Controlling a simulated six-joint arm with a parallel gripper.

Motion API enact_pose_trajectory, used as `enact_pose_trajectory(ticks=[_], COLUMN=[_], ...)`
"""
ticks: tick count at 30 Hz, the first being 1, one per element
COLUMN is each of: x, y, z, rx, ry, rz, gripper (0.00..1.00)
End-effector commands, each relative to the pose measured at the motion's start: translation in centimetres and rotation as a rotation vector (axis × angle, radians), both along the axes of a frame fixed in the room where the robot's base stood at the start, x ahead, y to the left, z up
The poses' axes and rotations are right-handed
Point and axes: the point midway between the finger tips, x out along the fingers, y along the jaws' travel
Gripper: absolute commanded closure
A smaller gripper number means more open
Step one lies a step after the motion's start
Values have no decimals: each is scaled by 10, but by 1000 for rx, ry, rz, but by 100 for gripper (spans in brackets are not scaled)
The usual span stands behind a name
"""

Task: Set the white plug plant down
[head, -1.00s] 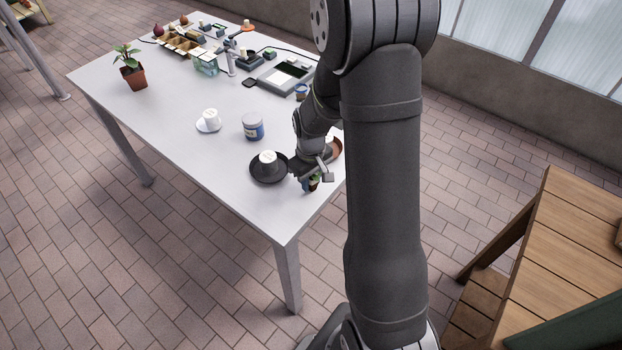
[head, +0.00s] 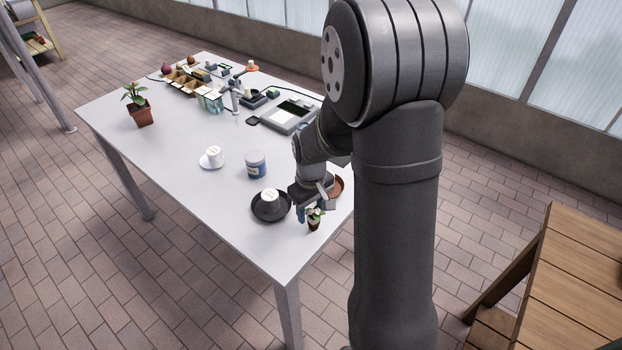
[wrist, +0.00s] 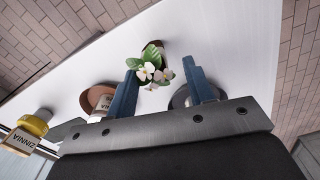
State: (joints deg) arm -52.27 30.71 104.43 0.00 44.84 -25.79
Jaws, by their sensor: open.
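The white plug plant (head: 315,218) has white flowers, green leaves and a small dark plug. It stands on the white table near its front right corner in the head view. In the wrist view its flowers (wrist: 149,72) show between the two blue fingers of my gripper (wrist: 166,80). The fingers are apart, with a gap to the plant on the right side. In the head view my gripper (head: 306,212) is low over the table, just behind and left of the plant. The plug's base is partly hidden by leaves in the wrist view.
A terracotta saucer (wrist: 92,98) lies on the other side. The table's front edge is near.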

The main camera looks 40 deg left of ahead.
Motion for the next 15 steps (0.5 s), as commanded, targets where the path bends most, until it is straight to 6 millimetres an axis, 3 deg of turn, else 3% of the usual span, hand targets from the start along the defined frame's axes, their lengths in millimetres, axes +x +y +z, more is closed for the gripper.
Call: enact_pose_trajectory(ticks=[9,15], x=[0,-1], y=[1,0], z=[75,109], rx=[3,2], ry=[-3,-1], rz=[0,0], gripper=[52,52])
